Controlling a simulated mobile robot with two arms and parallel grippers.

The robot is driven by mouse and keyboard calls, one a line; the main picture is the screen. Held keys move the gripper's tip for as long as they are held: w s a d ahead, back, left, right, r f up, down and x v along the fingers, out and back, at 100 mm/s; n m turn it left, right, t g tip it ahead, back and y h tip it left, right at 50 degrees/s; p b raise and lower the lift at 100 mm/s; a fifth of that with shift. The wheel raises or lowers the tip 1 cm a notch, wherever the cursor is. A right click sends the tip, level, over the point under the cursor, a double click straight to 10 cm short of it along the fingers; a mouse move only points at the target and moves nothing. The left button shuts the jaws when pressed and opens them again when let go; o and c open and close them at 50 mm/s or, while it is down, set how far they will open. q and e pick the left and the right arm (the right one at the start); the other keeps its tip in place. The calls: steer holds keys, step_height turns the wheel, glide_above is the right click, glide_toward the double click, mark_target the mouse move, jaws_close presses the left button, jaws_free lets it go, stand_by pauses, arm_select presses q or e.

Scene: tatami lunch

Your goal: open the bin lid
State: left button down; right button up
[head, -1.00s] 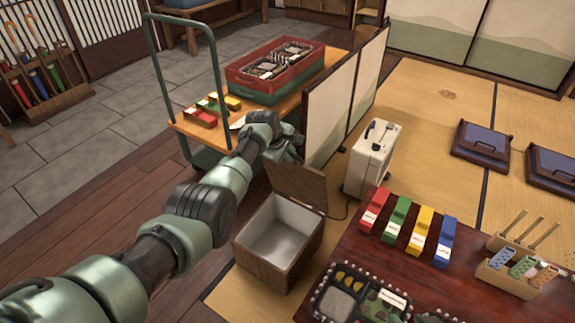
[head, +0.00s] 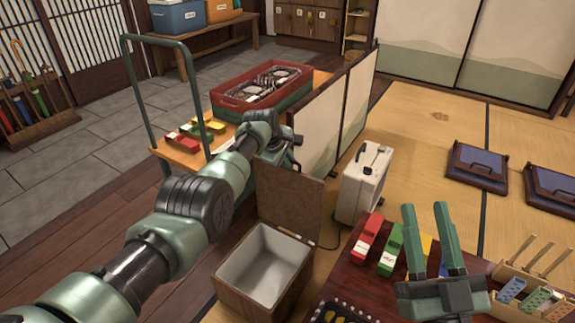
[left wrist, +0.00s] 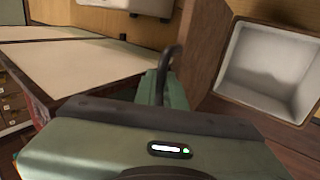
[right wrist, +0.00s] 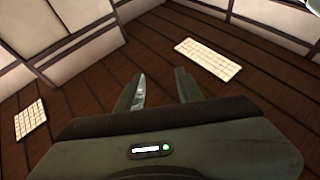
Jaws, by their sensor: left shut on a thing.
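The bin (head: 225,290) is a brown wooden box with a white inside, on the floor left of the low table. Its wooden lid (head: 292,207) stands raised, about upright, at the bin's far edge, and the empty inside shows. My left gripper (head: 283,157) is at the lid's top edge. In the left wrist view it is shut on a dark curved handle (left wrist: 168,62) beside the lid (left wrist: 205,45); the fingertips are partly hidden. My right gripper (head: 425,212) is open and empty above the low table, away from the bin.
A cart (head: 165,147) with a red crate (head: 225,100) stands behind my left arm. A folding screen (head: 318,130) and white case (head: 362,185) are close behind the lid. The low table (head: 345,270) holds colored boxes and a wooden rack (head: 535,280).

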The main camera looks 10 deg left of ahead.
arm_select(q)
steer(key=shift+w+d+f, duration=0.1)
steer(key=shift+w+f, duration=0.05)
steer(key=shift+f, duration=0.1)
arm_select(e)
steer(key=shift+s+d+r+t, duration=0.1)
steer(key=shift+s+r+t, duration=0.1)
steer(key=shift+r+t, duration=0.25)
steer(key=shift+s+r+t, duration=0.2)
steer(key=shift+r+t, duration=0.05)
steer(key=shift+r, duration=0.25)
